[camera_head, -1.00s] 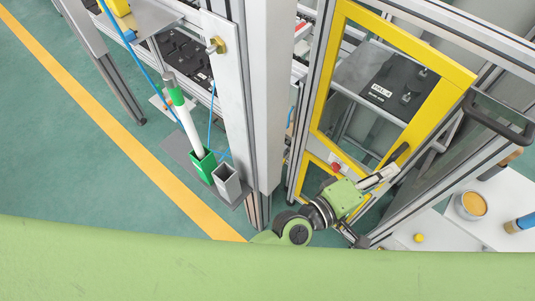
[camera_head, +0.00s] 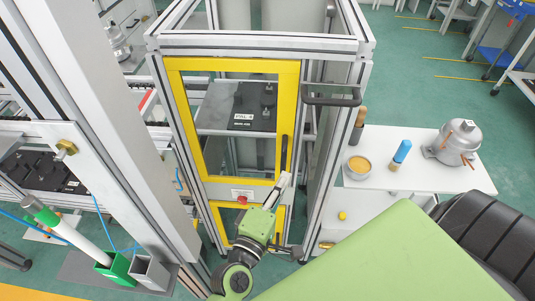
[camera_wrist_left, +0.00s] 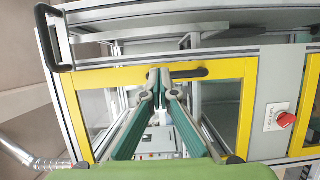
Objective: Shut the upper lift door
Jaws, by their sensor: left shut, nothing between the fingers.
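The upper lift door (camera_head: 290,100) is a yellow frame with a clear pane, set in the front of an aluminium lift frame. It looks close to the frame's front plane; I cannot tell whether it is fully shut. Its dark upright handle (camera_head: 284,153) is on the right side. My left gripper (camera_head: 285,181) is shut and empty, just below the handle at the door's lower right corner. In the left wrist view the closed fingertips (camera_wrist_left: 160,78) are at the yellow frame beside the handle (camera_wrist_left: 189,73). Contact is unclear. My right gripper is out of view.
A black bar handle (camera_head: 331,96) sticks out at the frame's upper right. A white table (camera_head: 415,178) with a bowl and metal compressor stands right. A post (camera_head: 110,140) stands left.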

